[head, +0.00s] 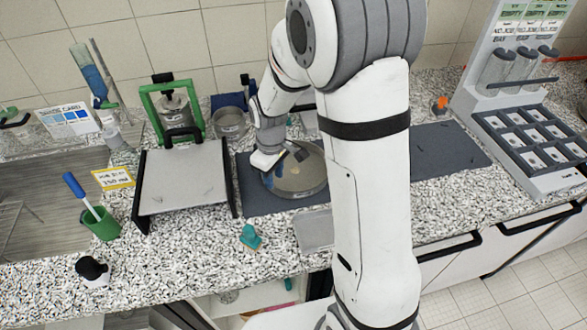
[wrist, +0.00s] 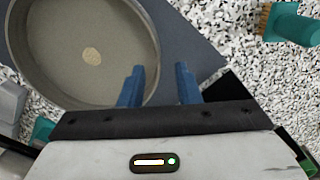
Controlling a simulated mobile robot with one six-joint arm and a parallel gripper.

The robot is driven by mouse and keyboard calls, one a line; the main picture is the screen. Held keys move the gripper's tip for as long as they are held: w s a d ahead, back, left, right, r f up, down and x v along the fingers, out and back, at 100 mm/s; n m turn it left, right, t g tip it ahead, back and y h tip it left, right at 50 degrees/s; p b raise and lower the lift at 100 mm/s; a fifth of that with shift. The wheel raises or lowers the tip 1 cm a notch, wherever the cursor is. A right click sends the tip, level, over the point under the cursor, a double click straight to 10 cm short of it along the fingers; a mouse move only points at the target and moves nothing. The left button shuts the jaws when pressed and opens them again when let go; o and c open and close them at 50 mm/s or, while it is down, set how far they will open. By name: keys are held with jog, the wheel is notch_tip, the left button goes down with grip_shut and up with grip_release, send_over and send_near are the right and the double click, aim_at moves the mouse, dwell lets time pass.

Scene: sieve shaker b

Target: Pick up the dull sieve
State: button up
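A wide, round, dull grey-brown sieve (head: 300,176) lies on a dark mat (head: 257,198) in the middle of the counter. It fills the upper left of the wrist view (wrist: 60,55), with a pale patch on its floor. My gripper (head: 268,180) is low at the sieve's left side in the head view. In the wrist view my gripper (wrist: 160,78) has its two blue fingers apart. The left finger overlaps the sieve's near wall and the right one is over the mat outside. The rim appears to run between them; contact cannot be told. My arm hides part of the sieve's surroundings.
A smaller round sieve or pan (head: 229,123) stands behind, beside a green-framed device (head: 172,105). A grey tilted plate (head: 183,178) stands left. A teal brush (head: 250,237) and a grey tray (head: 314,230) lie in front. A second dark mat (head: 447,148) is clear.

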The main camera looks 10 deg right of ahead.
jog(key=shift+d+f+p, duration=0.1)
jog(key=shift+f+p, duration=0.5)
jog(key=shift+f, duration=1.7)
jog(key=shift+c, duration=0.2)
grip_shut()
